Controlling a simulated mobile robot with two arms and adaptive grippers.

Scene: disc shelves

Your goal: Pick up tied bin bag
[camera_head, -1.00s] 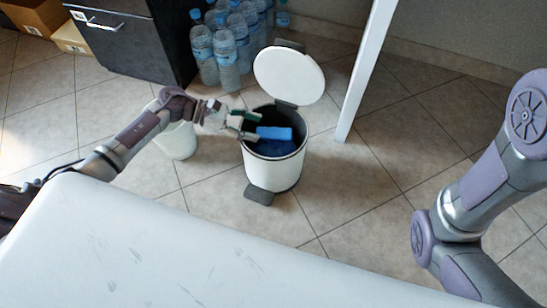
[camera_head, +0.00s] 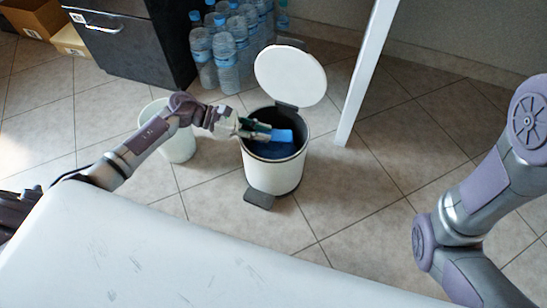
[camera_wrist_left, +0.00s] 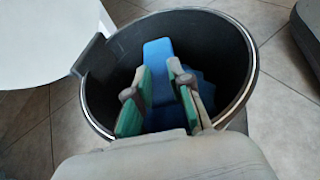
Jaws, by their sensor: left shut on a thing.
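The blue bin bag (camera_head: 271,151) sits down inside a white pedal bin (camera_head: 270,177) whose round lid stands open. Its lighter blue top part (camera_head: 282,135) sticks up at the bin's mouth. My left gripper (camera_head: 264,133) reaches into the mouth from the left and is shut on this top part. In the left wrist view, the blue top (camera_wrist_left: 158,52) shows between and beyond the green-padded fingers (camera_wrist_left: 160,78), with darker blue lower in the bin. The bag's lower part is hidden by the bin wall. My right gripper is out of view.
The open lid (camera_head: 290,75) stands behind the bin and a pedal (camera_head: 259,199) is in front. A second pale bin (camera_head: 179,147) stands left, partly behind my left arm. Water bottles (camera_head: 225,60), a dark cabinet (camera_head: 135,45) and a white post (camera_head: 366,70) stand behind. A white surface (camera_head: 150,250) fills the front.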

